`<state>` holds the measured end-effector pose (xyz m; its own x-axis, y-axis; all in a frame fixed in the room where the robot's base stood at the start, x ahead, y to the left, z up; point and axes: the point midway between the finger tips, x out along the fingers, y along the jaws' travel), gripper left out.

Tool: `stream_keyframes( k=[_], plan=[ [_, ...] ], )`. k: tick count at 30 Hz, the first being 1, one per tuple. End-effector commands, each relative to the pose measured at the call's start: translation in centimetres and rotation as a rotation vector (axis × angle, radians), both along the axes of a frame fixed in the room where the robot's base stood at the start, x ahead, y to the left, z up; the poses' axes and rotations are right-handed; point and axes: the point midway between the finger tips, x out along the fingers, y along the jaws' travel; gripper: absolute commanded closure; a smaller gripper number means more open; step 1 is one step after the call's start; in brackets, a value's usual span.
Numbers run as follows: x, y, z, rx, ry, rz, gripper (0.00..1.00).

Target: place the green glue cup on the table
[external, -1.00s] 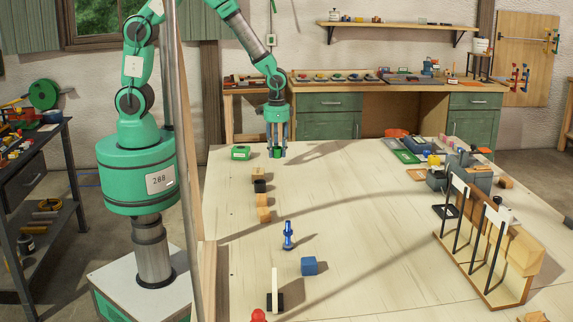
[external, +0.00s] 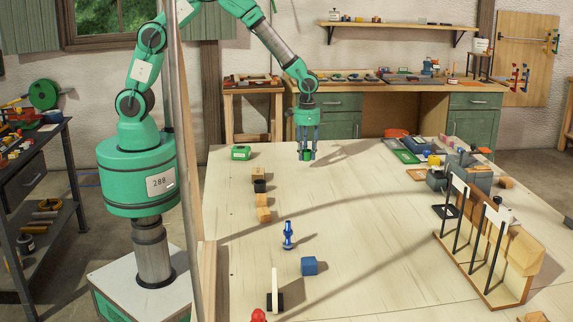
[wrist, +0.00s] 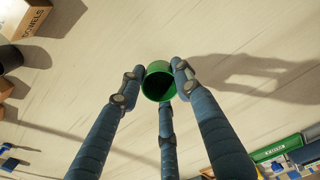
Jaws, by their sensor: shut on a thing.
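The green glue cup (wrist: 158,84) is between the fingertips of my gripper (wrist: 155,80) in the wrist view, its dark open mouth facing the camera. My gripper (external: 307,155) is shut on the cup, which shows as a small green shape (external: 306,155) between the blue fingers in the external view. The gripper points down over the far part of the pale wooden table (external: 350,220). I cannot tell whether the cup touches the table or hangs just above it.
A green box (external: 241,153) stands to the left of my gripper. Several small blocks, a blue figure (external: 288,235) and a blue cube (external: 309,266) lie nearer the camera. A wooden rack (external: 490,250) and grey containers stand at the right. The table's middle is clear.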

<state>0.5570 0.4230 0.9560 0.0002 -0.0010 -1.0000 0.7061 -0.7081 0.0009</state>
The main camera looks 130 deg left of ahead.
Motion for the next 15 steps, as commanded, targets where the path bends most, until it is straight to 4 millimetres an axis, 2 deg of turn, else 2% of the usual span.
stream_keyframes(
  k=[7, 15],
  plan=[
    [2.7, 2.1, -0.4, 0.001, -0.001, 0.000, 0.81],
    [3.4, 2.6, -0.4, 0.000, 0.000, 0.000, 0.81]
  ],
)
